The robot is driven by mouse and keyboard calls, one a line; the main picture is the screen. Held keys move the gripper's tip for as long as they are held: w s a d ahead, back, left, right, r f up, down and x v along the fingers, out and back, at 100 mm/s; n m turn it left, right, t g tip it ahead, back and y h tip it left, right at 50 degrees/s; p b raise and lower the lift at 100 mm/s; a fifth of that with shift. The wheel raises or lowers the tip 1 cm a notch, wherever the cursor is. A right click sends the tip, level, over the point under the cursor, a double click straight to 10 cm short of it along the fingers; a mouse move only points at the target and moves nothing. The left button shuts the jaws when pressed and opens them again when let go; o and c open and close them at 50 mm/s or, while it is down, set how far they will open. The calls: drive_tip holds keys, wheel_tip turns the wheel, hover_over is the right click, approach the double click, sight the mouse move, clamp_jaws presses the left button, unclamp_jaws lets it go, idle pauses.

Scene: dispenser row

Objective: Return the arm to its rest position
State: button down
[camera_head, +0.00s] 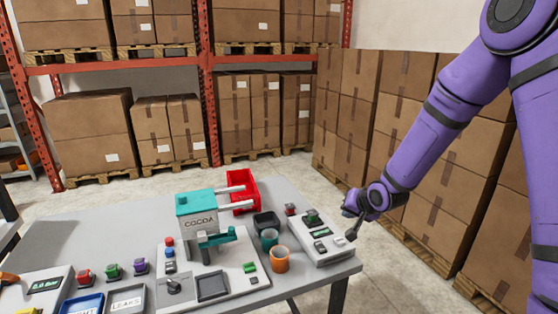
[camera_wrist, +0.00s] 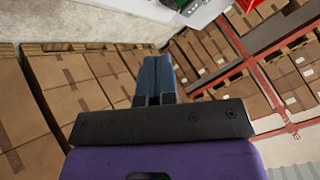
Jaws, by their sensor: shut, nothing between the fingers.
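My purple arm comes in from the upper right in the head view. My gripper (camera_head: 350,222) is just off the right end of the grey table (camera_head: 325,269), beside the small control box there. It points down and to the left and holds nothing. In the wrist view my gripper (camera_wrist: 154,62) has its fingers together, with nothing between them. The wrist view is tilted, with boxes and floor beyond the fingers.
Stacked cartons (camera_head: 396,130) line the right side. Floor lies between table and cartons.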

drive_tip(key=s+d+r+n+g+h, duration=0.1)
drive_tip(key=s+d+r+h, duration=0.1)
drive_tip(key=s+r, duration=0.65)
drive_tip(key=s+d+r+n+h, duration=0.1)
drive_tip(key=s+d+r+h, duration=0.15)
drive_tip(key=s+r, duration=0.6)
drive_tip(key=s+r+n+g, duration=0.1)
drive_tip(key=s+r, duration=0.4)
drive_tip(key=s, duration=0.5)
drive_tip(key=s+d+r+g+y, duration=0.1)
drive_tip(key=s+r, duration=0.4)
drive_tip(key=s, duration=0.5)
drive_tip(key=shift+n, duration=0.4)
